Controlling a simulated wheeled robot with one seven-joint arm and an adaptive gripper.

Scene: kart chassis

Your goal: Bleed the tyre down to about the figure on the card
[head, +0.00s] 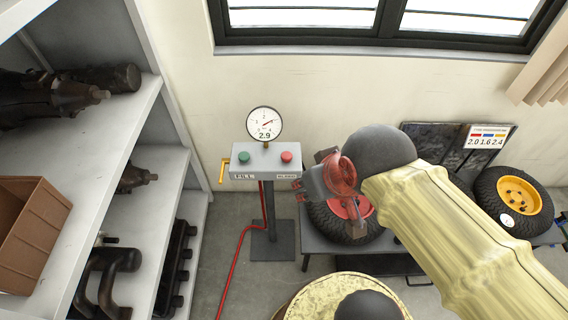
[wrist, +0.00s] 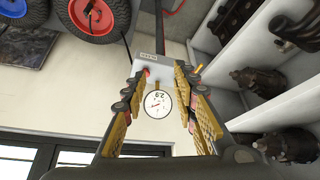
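The inflator stand has a grey control box (head: 266,160) with a green button (head: 244,158) on the left, above a FILL label, and a red button (head: 287,156) on the right. Its round gauge (head: 264,123) reads 2.9. The card (head: 487,137) on the back wall shows 2.0, 1.6 and 2.4 under coloured bars that look red, blue and yellow. A tyre with a red hub (head: 350,208) sits beside the stand, partly hidden by my arm. My gripper (wrist: 160,78) is open and empty; in the wrist view the box and gauge appear between its fingers.
A yellow-hubbed wheel (head: 518,195) is at the right, and a blue-hubbed wheel (wrist: 14,6) shows in the wrist view. Shelving (head: 115,185) with dark parts and a brown bin (head: 32,222) stands left. A red hose (head: 234,262) runs across the floor.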

